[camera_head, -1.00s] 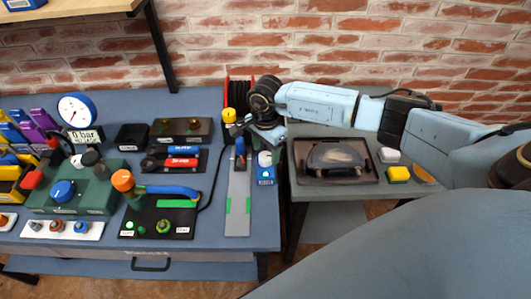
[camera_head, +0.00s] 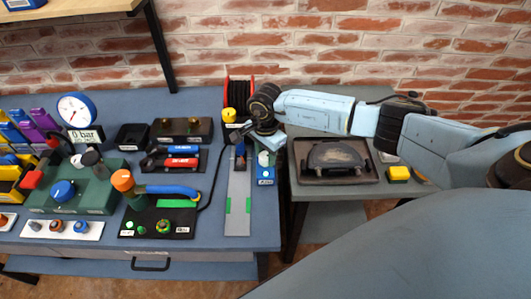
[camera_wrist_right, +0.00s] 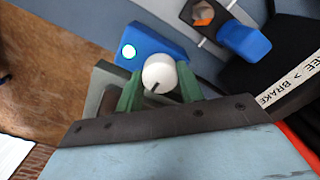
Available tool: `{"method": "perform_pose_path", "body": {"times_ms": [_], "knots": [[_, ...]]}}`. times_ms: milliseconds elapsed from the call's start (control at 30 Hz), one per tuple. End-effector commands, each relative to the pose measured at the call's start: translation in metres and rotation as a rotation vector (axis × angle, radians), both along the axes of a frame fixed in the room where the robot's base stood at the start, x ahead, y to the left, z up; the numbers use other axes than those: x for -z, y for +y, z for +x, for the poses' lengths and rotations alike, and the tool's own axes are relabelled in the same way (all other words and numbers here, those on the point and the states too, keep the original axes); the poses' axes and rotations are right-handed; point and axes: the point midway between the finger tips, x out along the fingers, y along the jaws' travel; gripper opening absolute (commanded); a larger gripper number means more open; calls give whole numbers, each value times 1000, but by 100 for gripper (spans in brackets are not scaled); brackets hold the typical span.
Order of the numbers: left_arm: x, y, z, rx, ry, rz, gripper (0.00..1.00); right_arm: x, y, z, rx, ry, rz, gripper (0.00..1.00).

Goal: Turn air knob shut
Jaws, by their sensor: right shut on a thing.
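In the head view the blue box (camera_head: 265,175) stands at the bench's right edge, and the gripper hides most of the knob. My right gripper (camera_wrist_right: 160,79) has its green fingers on both sides of the knob and is shut on it. In the head view the right gripper (camera_head: 268,143) reaches down over the box from behind. My left gripper is not in view.
A grey rail plate (camera_head: 237,200) with green marks lies just left of the blue box. A black panel with an orange-capped post and blue handle (camera_head: 170,190) is further left. A round gauge (camera_head: 76,110) stands at the back left. A side stand (camera_head: 300,197) holds a dark tray.

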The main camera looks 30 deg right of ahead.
Motion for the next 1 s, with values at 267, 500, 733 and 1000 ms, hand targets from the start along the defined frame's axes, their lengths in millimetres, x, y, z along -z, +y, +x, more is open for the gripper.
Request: {"method": "perform_pose_path", "body": {"times_ms": [267,500,733,1000], "knots": [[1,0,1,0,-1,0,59,0,-1,0,76,0,-2,15],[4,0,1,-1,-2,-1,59,-1,-1,1,251,0,-2,15],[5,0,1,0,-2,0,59,0,-1,0,467,-1,-3,15],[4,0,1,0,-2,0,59,-1,-1,0,725,-1,-2,15]]}}
